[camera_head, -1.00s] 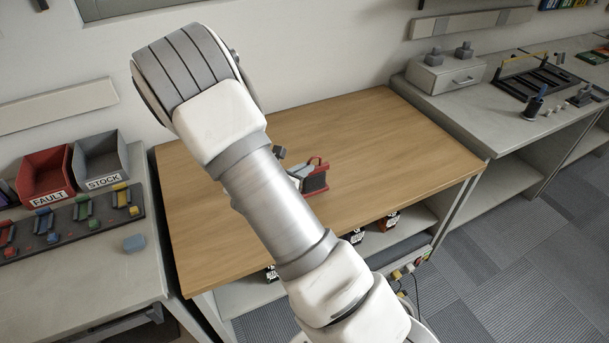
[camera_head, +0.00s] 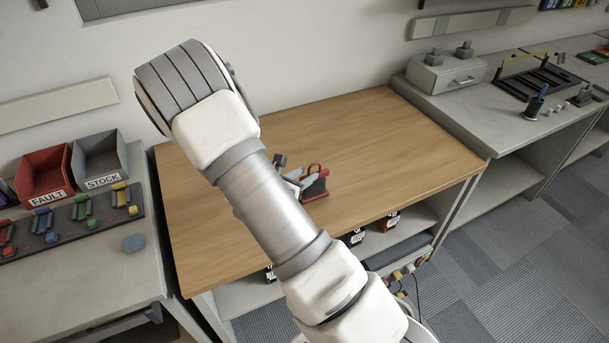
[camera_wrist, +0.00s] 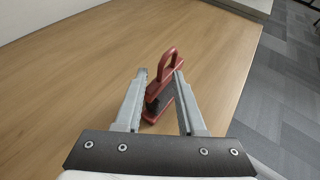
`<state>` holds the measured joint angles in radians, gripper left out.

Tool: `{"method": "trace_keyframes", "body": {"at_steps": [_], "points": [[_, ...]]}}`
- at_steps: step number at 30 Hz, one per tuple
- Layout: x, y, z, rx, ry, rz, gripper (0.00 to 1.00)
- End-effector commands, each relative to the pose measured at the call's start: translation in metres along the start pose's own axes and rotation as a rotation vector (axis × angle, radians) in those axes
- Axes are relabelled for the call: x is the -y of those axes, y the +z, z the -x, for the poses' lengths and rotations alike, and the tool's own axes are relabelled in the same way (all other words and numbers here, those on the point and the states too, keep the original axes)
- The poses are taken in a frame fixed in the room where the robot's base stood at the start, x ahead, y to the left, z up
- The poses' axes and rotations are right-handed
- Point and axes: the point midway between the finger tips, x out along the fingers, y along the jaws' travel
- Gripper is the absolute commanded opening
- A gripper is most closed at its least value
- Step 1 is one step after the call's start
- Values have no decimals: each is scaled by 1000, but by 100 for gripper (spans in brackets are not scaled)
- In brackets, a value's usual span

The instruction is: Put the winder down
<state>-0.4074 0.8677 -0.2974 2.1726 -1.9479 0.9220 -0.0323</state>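The winder (camera_head: 317,187) is red with a dark middle and a loop handle on top. It appears to stand upright on the wooden table top (camera_head: 400,140), right of the middle. In the wrist view the winder (camera_wrist: 169,60) shows just ahead of and between the fingertips. My gripper (camera_wrist: 161,74) is open, with a visible gap between the left finger and the winder. The right finger overlaps the winder's edge, and I cannot tell whether they touch. In the head view my gripper (camera_head: 294,178) is partly hidden behind my arm.
The table top around the winder is bare. A left bench holds a red FAULT bin (camera_head: 45,173), a grey STOCK bin (camera_head: 99,159) and a rack of coloured parts (camera_head: 75,219). A right bench carries a grey drawer box (camera_head: 444,74) and a black tray (camera_head: 540,82). A wall stands behind.

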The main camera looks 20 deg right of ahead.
Motion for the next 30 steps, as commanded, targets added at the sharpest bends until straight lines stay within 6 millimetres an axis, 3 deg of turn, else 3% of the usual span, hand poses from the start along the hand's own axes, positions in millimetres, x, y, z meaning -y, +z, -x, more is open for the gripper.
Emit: {"method": "trace_keyframes", "body": {"at_steps": [5,7,21,26,30], "points": [[0,5,2,0,0,0,39],[-1,3,12,-1,3,0,39],[-1,3,105,-1,3,0,39],[0,4,119,0,-1,-5,39],[10,18,124,-16,-50,-91,39]]}}
